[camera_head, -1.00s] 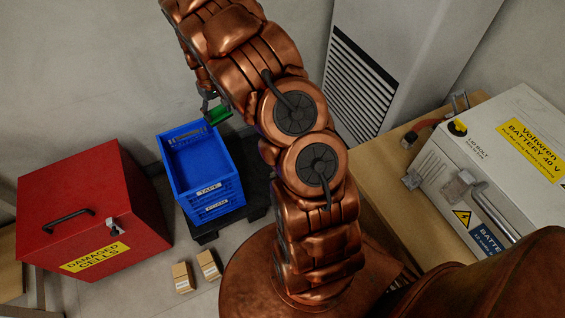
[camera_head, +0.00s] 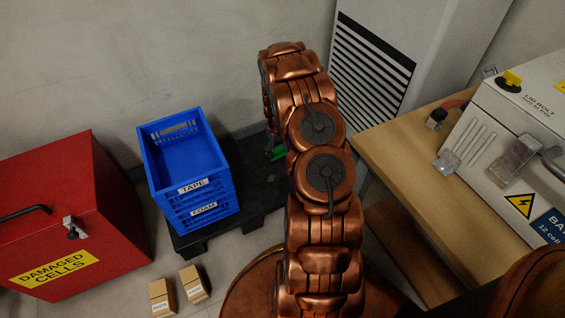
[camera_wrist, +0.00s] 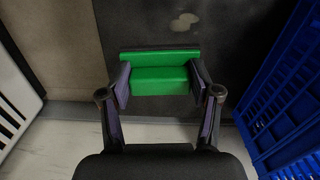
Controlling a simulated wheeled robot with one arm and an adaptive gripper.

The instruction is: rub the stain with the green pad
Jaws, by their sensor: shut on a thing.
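My gripper (camera_wrist: 160,84) is shut on the green pad (camera_wrist: 160,79), which sits level between its two fingers in the wrist view. In the head view the green pad (camera_head: 277,153) shows only in part beside my arm, and the gripper is mostly hidden. The stain (camera_wrist: 184,21) is a pale, blotchy patch on a dark surface (camera_wrist: 235,35) beyond the pad in the wrist view. The pad and the stain are apart in the picture. I cannot tell how far the pad is from the surface.
Blue crates (camera_head: 187,160) stand on a black pallet (camera_head: 250,160), close to the right in the wrist view (camera_wrist: 285,100). A red box (camera_head: 75,215), two small cartons (camera_head: 178,290), a vented white cabinet (camera_head: 425,40) and a wooden table (camera_head: 400,155) with a battery case surround the area.

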